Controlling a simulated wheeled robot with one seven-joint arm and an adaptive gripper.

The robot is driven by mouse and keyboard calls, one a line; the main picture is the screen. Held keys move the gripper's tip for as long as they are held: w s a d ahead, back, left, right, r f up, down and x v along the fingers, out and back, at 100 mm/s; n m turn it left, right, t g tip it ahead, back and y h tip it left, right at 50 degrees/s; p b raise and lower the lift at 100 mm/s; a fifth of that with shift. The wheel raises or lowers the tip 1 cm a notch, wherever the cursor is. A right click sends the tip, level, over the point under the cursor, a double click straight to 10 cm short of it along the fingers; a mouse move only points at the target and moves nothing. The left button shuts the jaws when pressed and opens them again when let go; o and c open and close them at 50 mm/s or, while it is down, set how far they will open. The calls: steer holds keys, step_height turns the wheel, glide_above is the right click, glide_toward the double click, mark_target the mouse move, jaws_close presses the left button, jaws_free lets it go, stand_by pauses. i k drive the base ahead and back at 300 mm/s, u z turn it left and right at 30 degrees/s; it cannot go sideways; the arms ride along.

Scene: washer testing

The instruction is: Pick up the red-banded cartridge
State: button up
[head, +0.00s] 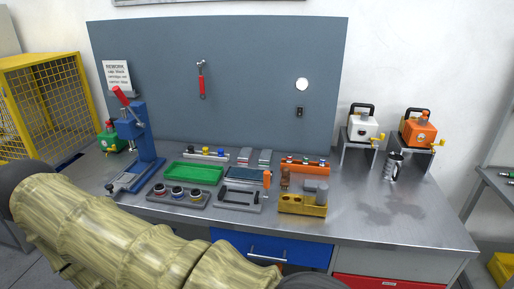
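A grey holder (178,200) lies near the front of the steel bench, left of centre. Several short round cartridges with dark and pale parts stand in it in a row. The leftmost cartridge (158,188) seems to have a reddish band, but the bands are too small to tell apart surely. My arm, in a pale yellow sleeve, crosses the lower left in front of the bench. My gripper cannot be made out in this view, so I cannot see its fingers or anything in them.
A blue press (143,140) with a red handle stands left of the holder. A green tray (194,173) lies behind it. A yellow block (303,205) with grey parts is to the right. White (362,125) and orange (417,130) machines stand far right. The bench's front right is clear.

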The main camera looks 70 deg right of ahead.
mark_target(289, 156)
steer(key=i, duration=1.15)
steer(key=z, duration=2.7)
